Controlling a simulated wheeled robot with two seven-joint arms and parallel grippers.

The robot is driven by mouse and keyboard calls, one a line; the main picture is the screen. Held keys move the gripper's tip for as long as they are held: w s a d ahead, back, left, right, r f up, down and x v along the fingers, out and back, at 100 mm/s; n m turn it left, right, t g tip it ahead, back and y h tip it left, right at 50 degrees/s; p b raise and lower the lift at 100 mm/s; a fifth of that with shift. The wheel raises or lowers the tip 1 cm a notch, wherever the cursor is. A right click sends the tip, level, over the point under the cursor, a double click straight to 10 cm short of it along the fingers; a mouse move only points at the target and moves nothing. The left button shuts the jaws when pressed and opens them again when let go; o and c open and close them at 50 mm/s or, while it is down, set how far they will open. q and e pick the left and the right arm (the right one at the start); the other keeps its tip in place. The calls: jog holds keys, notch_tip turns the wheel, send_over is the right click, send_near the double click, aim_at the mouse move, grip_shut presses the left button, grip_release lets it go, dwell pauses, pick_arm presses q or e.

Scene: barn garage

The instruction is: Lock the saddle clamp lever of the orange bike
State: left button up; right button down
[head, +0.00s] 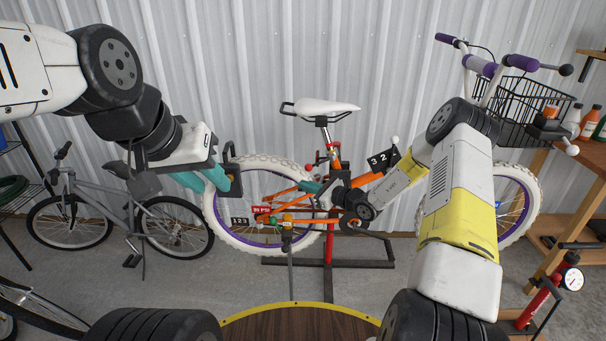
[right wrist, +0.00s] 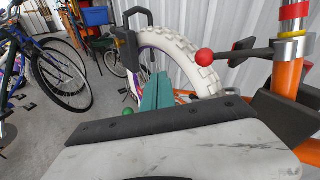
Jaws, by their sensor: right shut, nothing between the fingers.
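The orange bike (head: 279,195) stands on a repair stand, with a white saddle (head: 327,107) on its post. The saddle clamp lever has a red ball end (right wrist: 205,58); its arm runs right to the clamp at the seat post (right wrist: 294,20) in the right wrist view. In the head view, the lever is small and hard to make out below the saddle. My right gripper (head: 311,187) is shut and empty below the clamp; its teal fingers (right wrist: 156,92) are below and left of the ball, apart from it. My left gripper (head: 205,180) is beside the rear tyre; its finger gap is unclear.
The white rear tyre (head: 213,216) stands left of the clamp. A black looped piece (right wrist: 132,35) is near that tyre. A grey bike (head: 120,213) stands at left. A wooden bench (head: 570,190) is at right. The corrugated wall (head: 250,60) is close behind.

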jog(key=s, duration=0.7)
jog(key=shift+s+a+f, duration=0.15)
jog(key=shift+s+f, duration=0.1)
jog(key=shift+f, duration=0.05)
